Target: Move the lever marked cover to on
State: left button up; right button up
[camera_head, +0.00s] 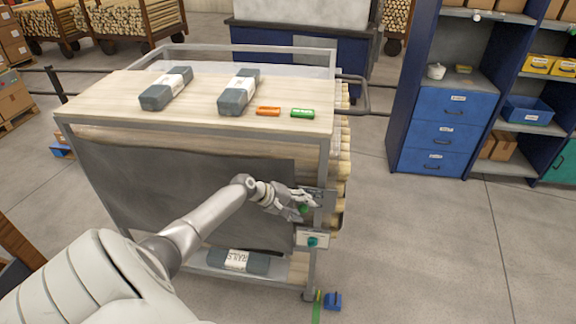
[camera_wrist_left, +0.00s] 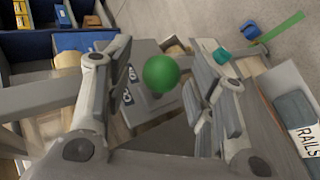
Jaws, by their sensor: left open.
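A green ball knob (camera_head: 303,209) stands out from a grey lever plate (camera_head: 326,199) at the right front corner of the cart. The knob (camera_wrist_left: 161,73) is large in the left wrist view, in front of the plate (camera_wrist_left: 150,106), which bears small dark marks I cannot read. My left gripper (camera_head: 299,201) is open, with its fingers on either side of the knob and visible gaps to it. A second, teal knob (camera_head: 312,241) sits lower on a pale plate; it also shows in the wrist view (camera_wrist_left: 222,55). The word cover is not legible. My right gripper is not in view.
The cart's wooden top (camera_head: 200,101) holds two grey wrapped packs, an orange block (camera_head: 268,111) and a green block (camera_head: 302,113). A pack marked RAILS (camera_head: 238,261) lies on the lower shelf. A blue object (camera_head: 333,301) is on the floor. Floor to the right is clear.

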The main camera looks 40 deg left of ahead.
pick_arm(q)
jog(key=v, duration=1.1)
jog(key=shift+f, duration=0.1)
